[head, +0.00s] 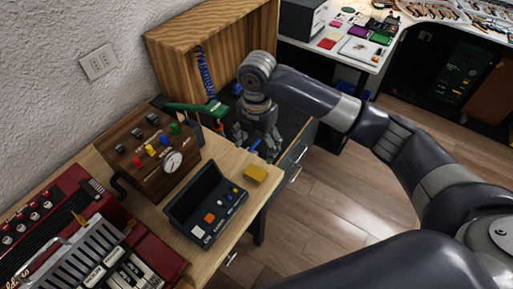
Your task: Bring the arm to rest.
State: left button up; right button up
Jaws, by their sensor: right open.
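My right arm (315,95) reaches in from the right side of the head view. It bends down at a grey wrist joint (257,72). My right gripper (257,140) points down and is open. My left gripper does not show.
A wooden open-fronted box (213,50) stands behind the gripper, with a green-handled tool (195,107) near it. An open drawer (297,155) lies right of the gripper.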

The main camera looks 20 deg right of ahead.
jog(key=shift+f, duration=0.1)
dwell(0.3)
jog(key=s+a+f+m, duration=0.1)
jog(key=s+a+f, duration=0.1)
jog(key=s+a+f+m+y, duration=0.1)
jog(key=s+a+f, duration=0.1)
jog(key=s+a+f+m+y, duration=0.1)
jog(key=s+a+f+m, duration=0.1)
jog(key=shift+s+a+t, duration=0.35)
jog(key=shift+s+t, duration=0.05)
jog(key=s+m, duration=0.1)
jog(key=s+a+f+m+y, duration=0.1)
jog(key=s+m, duration=0.1)
jog(key=s+f+m+t, duration=0.1)
jog(key=m, duration=0.1)
jog(key=shift+s+a, duration=0.2)
jog(key=shift+s, duration=0.1)
jog(key=s+d+f+m+t+h, duration=0.2)
jog(key=s+d+m+h, duration=0.1)
jog(key=s+d+m, duration=1.05)
notch_tip(320, 180, down, 26)
jog(key=s+f+m+g, duration=0.1)
jog(key=s+g, duration=0.1)
jog(key=s+d+f, duration=0.2)
jog(key=s+f, duration=1.3)
jog(key=shift+s+d+g, duration=0.3)
jog(key=shift+d+g, duration=0.1)
